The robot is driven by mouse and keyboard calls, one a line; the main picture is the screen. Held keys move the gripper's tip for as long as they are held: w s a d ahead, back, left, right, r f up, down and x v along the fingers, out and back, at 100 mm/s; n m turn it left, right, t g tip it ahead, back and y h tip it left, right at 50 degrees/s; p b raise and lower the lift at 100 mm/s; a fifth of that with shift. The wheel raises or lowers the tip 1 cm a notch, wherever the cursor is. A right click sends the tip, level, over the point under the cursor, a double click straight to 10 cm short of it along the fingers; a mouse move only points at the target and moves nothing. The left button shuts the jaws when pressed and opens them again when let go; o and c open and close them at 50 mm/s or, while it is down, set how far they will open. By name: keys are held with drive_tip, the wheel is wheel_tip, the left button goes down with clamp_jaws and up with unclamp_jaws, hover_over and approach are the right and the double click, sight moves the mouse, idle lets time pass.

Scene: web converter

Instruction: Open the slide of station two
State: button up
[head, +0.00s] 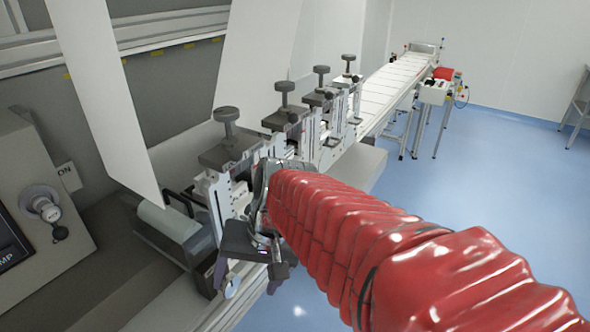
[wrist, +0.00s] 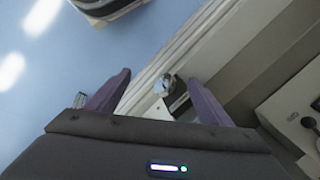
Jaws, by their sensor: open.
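Several slide stations stand in a row along the machine in the head view, each topped by a dark knob. The nearest station (head: 220,190) is beside my gripper (head: 249,279), and the second one back (head: 287,117) stands behind it. I see no numbers, so I cannot tell which is station two. In the wrist view my gripper (wrist: 159,78) is open, its two purple fingers apart and empty. A small silver round part (wrist: 166,85) on a white plate (wrist: 158,109) shows between the fingers. I cannot tell its depth. My red-sleeved arm hides part of the row.
A grey control panel (head: 45,200) is at the left. White web sheets (head: 95,100) hang above the stations. A long white conveyor (head: 395,82) runs to the back, with a small stand (head: 434,92) beside it. The blue floor (head: 480,190) at the right is clear.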

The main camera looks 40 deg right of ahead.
drive_tip(key=w+d+f+m+t+y, duration=0.35)
drive_tip(key=d+m, duration=0.45)
drive_tip(key=d, duration=0.3)
drive_tip(key=w+d+f+m+t+y, duration=0.2)
drive_tip(key=w+d+f+m, duration=0.15)
drive_tip(key=d+m, duration=0.55)
drive_tip(key=w+d+r+m+t+h, duration=0.1)
drive_tip(key=d+r+m+t, duration=0.2)
drive_tip(key=d, duration=0.6)
drive_tip(key=d+r+m+t, duration=0.3)
drive_tip(key=d+m+t, duration=0.2)
drive_tip(key=d, duration=0.4)
drive_tip(key=shift+w+r+h, duration=0.15)
drive_tip(key=shift+w+h, duration=0.2)
drive_tip(key=shift+w+t, duration=0.1)
drive_tip(key=shift+t, duration=0.15)
drive_tip(key=x, duration=1.3)
drive_tip(key=shift+w+a, duration=0.1)
drive_tip(key=shift+w, duration=0.25)
drive_tip(key=shift+c, duration=0.7)
